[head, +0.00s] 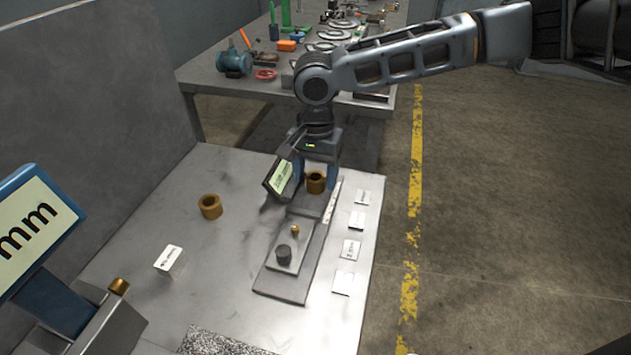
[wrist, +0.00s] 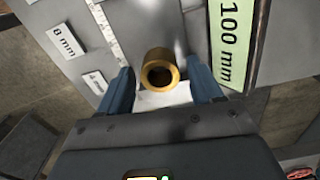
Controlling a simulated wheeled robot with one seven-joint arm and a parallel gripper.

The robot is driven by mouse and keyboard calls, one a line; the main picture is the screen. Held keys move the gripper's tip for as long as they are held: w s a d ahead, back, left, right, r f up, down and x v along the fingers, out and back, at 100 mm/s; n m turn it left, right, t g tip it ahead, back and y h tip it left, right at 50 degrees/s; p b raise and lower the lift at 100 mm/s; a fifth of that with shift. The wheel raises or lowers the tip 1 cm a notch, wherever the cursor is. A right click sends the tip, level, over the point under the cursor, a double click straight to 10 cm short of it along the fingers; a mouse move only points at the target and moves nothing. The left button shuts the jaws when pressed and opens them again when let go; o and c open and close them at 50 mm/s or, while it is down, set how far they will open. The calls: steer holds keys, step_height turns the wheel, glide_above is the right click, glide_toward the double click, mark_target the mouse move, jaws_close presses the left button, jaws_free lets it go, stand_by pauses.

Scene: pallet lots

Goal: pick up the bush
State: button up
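A brass bush (head: 317,183), a short hollow cylinder, stands at the far end of a grey fixture on the bench. My gripper (head: 317,176) is above it, pointing down, with one blue finger on each side. In the wrist view the bush (wrist: 152,57) is between the fingertips, its bore showing dark. My gripper (wrist: 162,78) is open, with a narrow gap visible on both sides of the bush. A second, similar brass bush (head: 210,207) stands apart on the bench to the left.
A display reading 100 mm (wrist: 238,45) is close beside the right finger in the wrist view. The fixture (head: 283,285) carries a dark knob and a small brass piece. Label plates (head: 351,249) lie along the bench's right edge. A white block (head: 169,260) is at left.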

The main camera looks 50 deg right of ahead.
mark_target(318, 176)
steer(key=c, duration=1.1)
steer(key=shift+c, duration=0.2)
steer(key=shift+r, duration=0.15)
steer(key=shift+r, duration=0.3)
steer(key=r, duration=0.3)
steer(key=shift+s+d+r, duration=0.15)
steer(key=shift+d+r, duration=0.05)
steer(key=shift+r, duration=0.1)
steer(key=s+d+r, duration=0.4)
steer(key=s+d, duration=0.1)
steer(key=s+d+r, duration=0.2)
steer(key=s, duration=0.1)
steer(key=shift+s+d+r, duration=0.15)
steer(key=shift+s+r, duration=0.1)
